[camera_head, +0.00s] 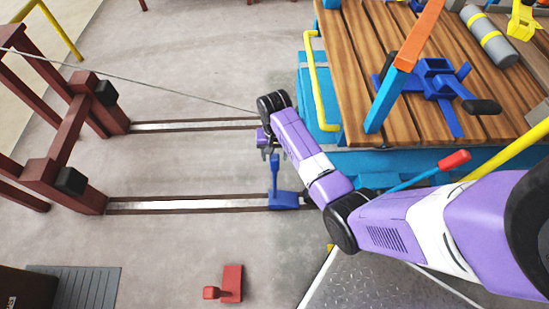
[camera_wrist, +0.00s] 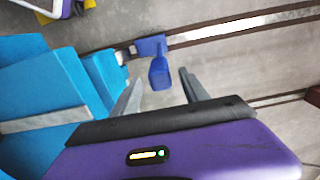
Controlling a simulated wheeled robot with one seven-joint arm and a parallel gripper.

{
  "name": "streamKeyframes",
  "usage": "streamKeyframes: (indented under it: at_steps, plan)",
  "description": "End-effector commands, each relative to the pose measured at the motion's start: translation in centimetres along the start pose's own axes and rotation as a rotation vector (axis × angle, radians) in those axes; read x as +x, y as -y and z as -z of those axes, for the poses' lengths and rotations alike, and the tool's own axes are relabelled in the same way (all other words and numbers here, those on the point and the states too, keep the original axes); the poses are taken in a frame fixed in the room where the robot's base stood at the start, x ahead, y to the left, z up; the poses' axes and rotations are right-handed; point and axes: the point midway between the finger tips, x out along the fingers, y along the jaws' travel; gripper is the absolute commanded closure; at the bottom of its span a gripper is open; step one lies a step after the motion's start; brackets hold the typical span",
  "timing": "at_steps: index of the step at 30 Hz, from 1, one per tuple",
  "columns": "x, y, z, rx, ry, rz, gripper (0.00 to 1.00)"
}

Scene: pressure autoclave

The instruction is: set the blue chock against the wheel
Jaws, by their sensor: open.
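The blue chock (camera_head: 283,199) sits on the near floor rail beside the cart, its upright handle rising toward my gripper (camera_head: 268,143). In the wrist view the chock (camera_wrist: 150,46) lies beyond my open fingers (camera_wrist: 160,76), and its handle shows between the fingertips. I cannot tell whether the fingers are level with the handle; nothing is visibly held. The blue cart (camera_head: 318,95) stands at the right of the chock. The wheel is hidden under the cart and my arm, and I cannot tell whether the chock touches it.
A red chock-like block (camera_head: 231,284) lies on the floor in front. Two rails run left to a dark red frame (camera_head: 68,150). A cable (camera_head: 150,77) slants down toward the cart. A yellow handrail (camera_head: 318,85) edges the cart. The floor between the rails is clear.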

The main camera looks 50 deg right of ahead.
Motion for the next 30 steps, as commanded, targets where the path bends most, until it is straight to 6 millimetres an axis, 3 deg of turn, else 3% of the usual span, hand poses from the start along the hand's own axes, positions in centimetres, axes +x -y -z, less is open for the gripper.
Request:
streamKeyframes:
  at_steps: [1, 6, 15, 22, 30]
  plan:
    - [-1.5, 0.0, 0.0, 0.000, -0.002, 0.001, 0.47]
    - [-4.5, 0.0, 0.0, -0.001, -0.001, 0.001, 0.47]
    - [-6.8, 0.0, 0.0, -0.001, 0.000, 0.000, 0.47]
    - [-5.8, 0.0, -1.0, -0.022, -0.024, 0.009, 0.47]
    - [-1.3, -0.1, -7.5, -0.184, -0.230, 0.095, 0.47]
